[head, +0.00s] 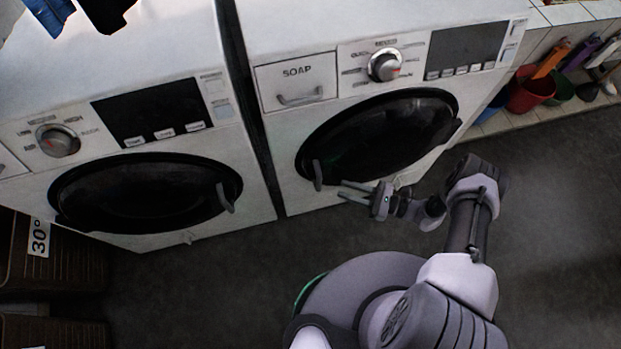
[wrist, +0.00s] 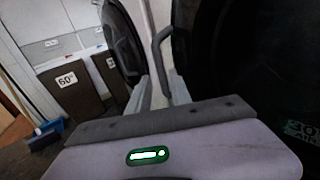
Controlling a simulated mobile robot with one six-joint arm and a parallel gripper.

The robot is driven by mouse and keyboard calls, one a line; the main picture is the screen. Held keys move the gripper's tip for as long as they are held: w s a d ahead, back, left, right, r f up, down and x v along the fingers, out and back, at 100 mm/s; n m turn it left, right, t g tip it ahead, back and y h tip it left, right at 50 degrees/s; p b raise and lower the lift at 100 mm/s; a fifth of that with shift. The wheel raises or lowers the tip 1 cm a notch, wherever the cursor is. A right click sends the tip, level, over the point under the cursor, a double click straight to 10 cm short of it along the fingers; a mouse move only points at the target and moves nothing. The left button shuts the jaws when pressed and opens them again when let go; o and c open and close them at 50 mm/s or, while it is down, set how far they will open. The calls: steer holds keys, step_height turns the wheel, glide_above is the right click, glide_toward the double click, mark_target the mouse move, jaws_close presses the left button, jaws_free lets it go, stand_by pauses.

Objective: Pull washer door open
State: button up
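The right-hand washer (head: 290,134) has a round dark door (head: 385,135) that looks shut. Its curved grey handle (head: 318,175) is on the door's left edge. My gripper (head: 343,190) is open, with its two fingers pointing left toward the handle and the tips just short of it in the head view. In the wrist view, the handle (wrist: 159,48) stands ahead of my open fingers (wrist: 160,92), its lower end in line with the gap between them. I cannot tell whether either finger touches it. The dark door (wrist: 235,55) fills the right of the wrist view.
A second machine (head: 140,226) with a shut round door (head: 150,192) stands on the left. Dark baskets (head: 70,265) with number labels stand at the lower left. Colored buckets (head: 528,90) stand at the upper right. The grey floor (head: 230,275) before the machines is clear.

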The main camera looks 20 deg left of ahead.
steer(key=a+b, duration=0.2)
steer(key=a, duration=1)
steer(key=shift+w+a, duration=0.15)
steer(key=shift+w, duration=0.1)
jaws_close()
stand_by(0.7)
